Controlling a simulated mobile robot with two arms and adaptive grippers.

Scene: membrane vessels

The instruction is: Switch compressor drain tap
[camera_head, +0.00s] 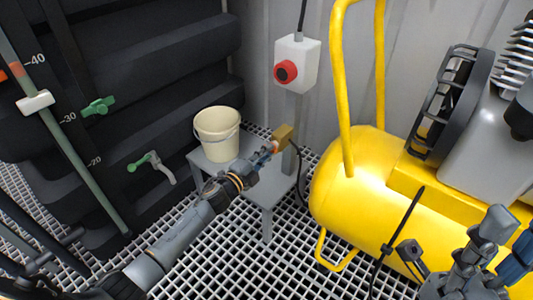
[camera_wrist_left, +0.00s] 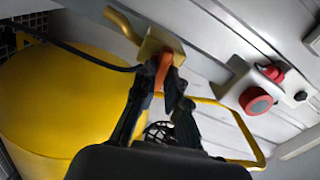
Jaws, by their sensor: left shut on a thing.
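The compressor drain tap is a brass-coloured block (camera_head: 284,132) beside the left end of the yellow compressor tank (camera_head: 350,195). In the left wrist view its brass body (camera_wrist_left: 158,46) has a bent brass pipe (camera_wrist_left: 122,24) at its upper left and an orange-red lever (camera_wrist_left: 163,70). My left gripper (camera_head: 270,150) reaches in from the lower left. In the left wrist view its dark fingers (camera_wrist_left: 162,80) are closed around the lever, partly hiding it. My right arm shows at the lower right of the head view; I cannot make out its jaw opening.
A cream bucket (camera_head: 217,133) stands on a small grey table (camera_head: 264,190) next to my left gripper. A grey box with a red knob (camera_head: 296,63) is behind the tap. Green-handled valves (camera_head: 98,106) and a gauge tube are on the dark tank at left. The floor is open grating.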

